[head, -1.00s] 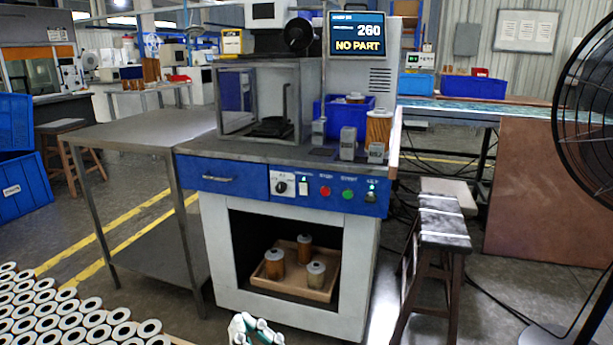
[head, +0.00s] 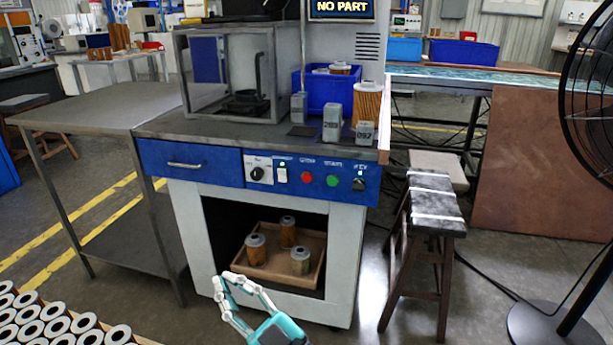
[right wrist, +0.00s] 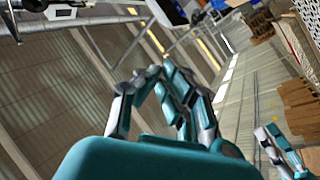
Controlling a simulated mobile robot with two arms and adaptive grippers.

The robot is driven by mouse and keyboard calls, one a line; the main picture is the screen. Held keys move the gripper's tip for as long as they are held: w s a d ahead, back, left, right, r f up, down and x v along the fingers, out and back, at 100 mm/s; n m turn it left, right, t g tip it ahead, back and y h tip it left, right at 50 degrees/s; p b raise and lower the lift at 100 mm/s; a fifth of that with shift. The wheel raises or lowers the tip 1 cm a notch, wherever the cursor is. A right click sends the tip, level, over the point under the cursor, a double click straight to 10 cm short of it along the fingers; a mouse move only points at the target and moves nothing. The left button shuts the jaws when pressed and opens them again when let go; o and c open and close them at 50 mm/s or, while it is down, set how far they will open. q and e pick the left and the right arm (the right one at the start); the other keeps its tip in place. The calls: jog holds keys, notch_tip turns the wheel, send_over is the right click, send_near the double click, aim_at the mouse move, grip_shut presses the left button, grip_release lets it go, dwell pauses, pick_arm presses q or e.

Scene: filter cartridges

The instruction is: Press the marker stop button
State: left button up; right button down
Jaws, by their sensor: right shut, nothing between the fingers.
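The blue control panel (head: 216,167) on the front of the workstation bears a red round button (head: 305,178) and a green round button (head: 332,180). The small labels above them are too blurred to read, so I cannot tell which is marker stop. My right gripper (head: 222,282) is shut and empty, low in front of the workstation's open shelf, below and left of the buttons, not touching them. It also shows in the right wrist view (right wrist: 155,74). My left gripper (right wrist: 264,133) shows at the lower right of that view; its jaw state is unclear.
The panel also has a black knob (head: 257,173), a white switch (head: 281,175) and a key switch (head: 359,184). A tray (head: 262,270) with three cartridges sits in the shelf. A stool (head: 433,217) stands right of the workstation. The screen (head: 342,9) reads NO PART.

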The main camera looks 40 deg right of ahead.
aim_at(307, 178)
pick_arm(q)
jog(key=s+a+f+g+y+p, duration=0.1)
jog(key=s+a+f+g, duration=0.1)
jog(key=f+g, duration=0.3)
jog(key=s+a+f+g+y+p, duration=0.2)
jog(key=s+f+g, duration=0.2)
jog(key=f, duration=0.7)
jog(key=shift+n+g, duration=0.3)
jog(key=shift+g, duration=0.8)
pick_arm(e)
jog(key=w+d+n+g+h, duration=0.1)
jog(key=w+d+n+h, duration=0.4)
jog(key=d, duration=0.4)
jog(key=w+d+n+g+h, duration=0.1)
jog(key=w+d+n+h, duration=0.4)
jog(key=w+d+n, duration=0.3)
jog(key=shift+d+f+h, duration=0.4)
jog(key=shift+d, duration=0.55)
pick_arm(q)
jog(key=shift+s, duration=0.1)
